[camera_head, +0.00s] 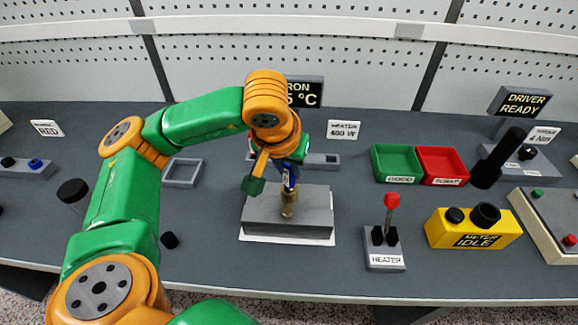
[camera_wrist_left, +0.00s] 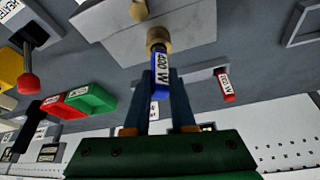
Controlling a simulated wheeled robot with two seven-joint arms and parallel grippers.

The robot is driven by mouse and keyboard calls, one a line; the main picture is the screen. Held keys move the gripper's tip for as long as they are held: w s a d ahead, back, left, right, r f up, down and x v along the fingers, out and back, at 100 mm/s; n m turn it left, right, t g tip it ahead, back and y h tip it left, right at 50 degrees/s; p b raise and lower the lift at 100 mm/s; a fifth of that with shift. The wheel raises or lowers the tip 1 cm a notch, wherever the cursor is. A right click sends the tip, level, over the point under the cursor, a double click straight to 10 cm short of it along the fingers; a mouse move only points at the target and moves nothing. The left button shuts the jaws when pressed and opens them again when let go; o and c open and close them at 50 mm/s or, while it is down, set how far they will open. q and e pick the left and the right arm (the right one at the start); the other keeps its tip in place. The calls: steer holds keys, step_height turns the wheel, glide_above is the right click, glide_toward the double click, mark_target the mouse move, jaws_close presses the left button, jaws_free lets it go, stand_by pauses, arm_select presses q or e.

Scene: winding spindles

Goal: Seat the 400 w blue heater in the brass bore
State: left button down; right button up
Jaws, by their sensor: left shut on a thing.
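The blue heater (camera_head: 289,178) is held upright in my left gripper (camera_head: 291,165), above the grey block (camera_head: 310,215). In the left wrist view the heater (camera_wrist_left: 161,70) shows a "400 W" label between the two fingers of my left gripper (camera_wrist_left: 162,84). The brass bore (camera_head: 288,205) stands on the block right below the heater. In the left wrist view the heater's far end lines up with the brass collar (camera_wrist_left: 158,38) and overlaps its rim. I cannot tell whether the tip is inside. My right gripper is not in view.
A grey rack (camera_head: 322,161) stands behind the block, with a red heater (camera_wrist_left: 225,86) in it. A heater switch (camera_head: 384,248) with a red knob, a yellow meter (camera_head: 472,228), a green tray (camera_head: 396,162) and a red tray (camera_head: 441,165) stand to the right. A sign (camera_head: 343,130) reads "HEATER 400 W".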

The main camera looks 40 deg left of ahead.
arm_select(q)
steer(key=shift+f, duration=0.15)
stand_by(0.3)
steer(key=c, duration=0.7)
jaws_free()
steer(key=v, duration=0.7)
steer(key=shift+p, duration=0.3)
